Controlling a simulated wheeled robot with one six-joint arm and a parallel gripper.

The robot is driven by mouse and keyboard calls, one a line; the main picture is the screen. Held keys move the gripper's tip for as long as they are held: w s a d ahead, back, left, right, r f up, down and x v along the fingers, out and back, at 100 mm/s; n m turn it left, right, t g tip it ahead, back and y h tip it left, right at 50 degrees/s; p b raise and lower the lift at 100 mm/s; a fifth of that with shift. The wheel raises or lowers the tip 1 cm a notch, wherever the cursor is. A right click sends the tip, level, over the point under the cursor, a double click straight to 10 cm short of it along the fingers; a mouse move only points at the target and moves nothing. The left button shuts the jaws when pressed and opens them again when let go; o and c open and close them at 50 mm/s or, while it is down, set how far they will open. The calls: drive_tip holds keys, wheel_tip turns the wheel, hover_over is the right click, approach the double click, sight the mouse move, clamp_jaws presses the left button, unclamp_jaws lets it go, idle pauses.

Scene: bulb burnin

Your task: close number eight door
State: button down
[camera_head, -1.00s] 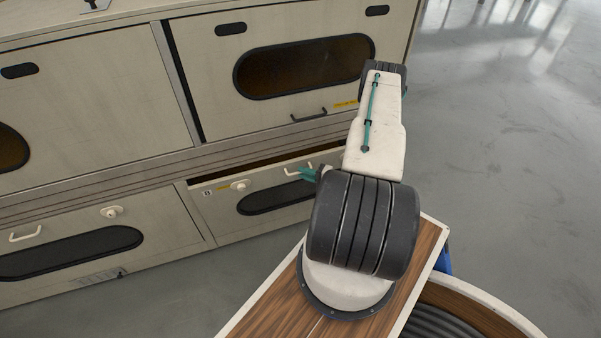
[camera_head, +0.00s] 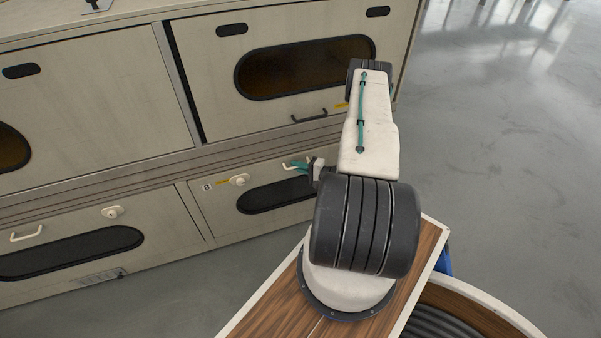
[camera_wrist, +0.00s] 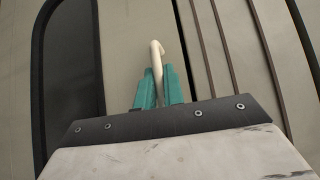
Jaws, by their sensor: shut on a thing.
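The number eight door (camera_head: 222,205) is the lower right panel of the cabinet, with a small "8" label, a round white knob (camera_head: 239,180) and a dark oval window (camera_head: 270,196). It looks flush with the cabinet front, with no dark gap along its top. My gripper (camera_head: 299,166) is at the door's upper right, its teal fingers shut on the white handle (camera_head: 288,166). In the wrist view the teal fingers (camera_wrist: 158,88) are on either side of the white handle (camera_wrist: 156,52). Part of the door's right side is hidden behind my arm.
Above is a larger door (camera_head: 222,75) with a dark window and black handle (camera_head: 309,117). To the left is another lower door (camera_head: 160,226) with a white handle (camera_head: 26,234). Open grey floor (camera_head: 510,150) lies to the right.

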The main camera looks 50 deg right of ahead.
drive_tip(key=shift+w+d+r, duration=0.1)
drive_tip(key=shift+w+d, duration=0.4)
drive_tip(key=shift+w, duration=0.15)
drive_tip(key=c, duration=1.8)
unclamp_jaws()
drive_tip(key=v, duration=0.8)
drive_tip(key=shift+a, duration=0.2)
